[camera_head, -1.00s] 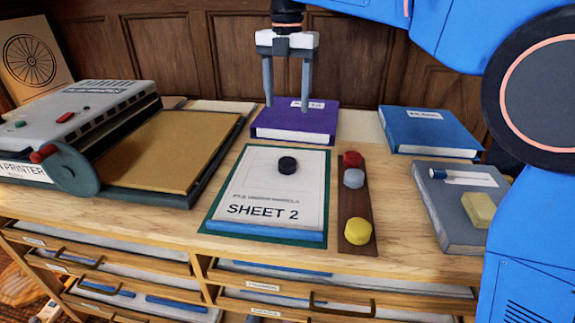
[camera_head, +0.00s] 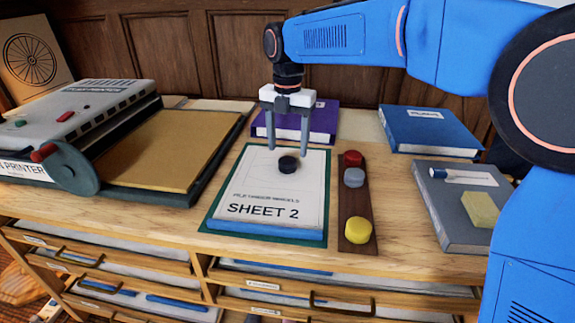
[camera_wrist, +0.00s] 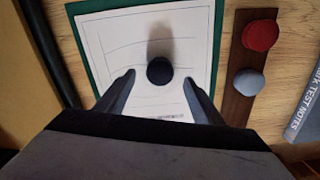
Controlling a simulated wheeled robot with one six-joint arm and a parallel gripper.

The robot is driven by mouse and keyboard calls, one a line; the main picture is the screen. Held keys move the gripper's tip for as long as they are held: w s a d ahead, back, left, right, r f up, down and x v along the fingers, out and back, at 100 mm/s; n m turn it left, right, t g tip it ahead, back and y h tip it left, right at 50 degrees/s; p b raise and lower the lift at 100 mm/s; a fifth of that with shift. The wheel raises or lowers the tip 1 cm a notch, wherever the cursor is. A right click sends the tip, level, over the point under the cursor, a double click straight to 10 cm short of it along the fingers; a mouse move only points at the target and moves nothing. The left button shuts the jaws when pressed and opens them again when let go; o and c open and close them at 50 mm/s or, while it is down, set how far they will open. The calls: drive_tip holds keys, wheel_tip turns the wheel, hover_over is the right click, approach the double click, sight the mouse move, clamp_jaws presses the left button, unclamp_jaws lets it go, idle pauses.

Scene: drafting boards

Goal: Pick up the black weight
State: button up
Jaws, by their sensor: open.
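The black weight (camera_head: 288,165) is a small round puck on the white sheet marked SHEET 2 (camera_head: 262,195), near its top edge. It also shows in the wrist view (camera_wrist: 159,71), between and slightly beyond the fingertips. My gripper (camera_head: 287,152) is open and empty, pointing down just above and behind the weight in the head view. The fingers appear on either side of the weight without visible contact. In the wrist view my gripper's fingers (camera_wrist: 158,80) are spread apart.
Right of the sheet, a wooden strip (camera_head: 356,208) holds red (camera_head: 352,158), grey (camera_head: 354,177) and yellow (camera_head: 358,230) weights. A purple book (camera_head: 325,125) lies behind, a blue book (camera_head: 430,130) and grey book (camera_head: 455,235) at right. A printer (camera_head: 75,115) stands at left.

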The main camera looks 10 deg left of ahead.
sight(287, 160)
drive_tip(key=shift+f, duration=2)
drive_tip(key=c, duration=1.5)
drive_tip(key=shift+c, duration=0.3)
drive_tip(key=shift+r, duration=0.1)
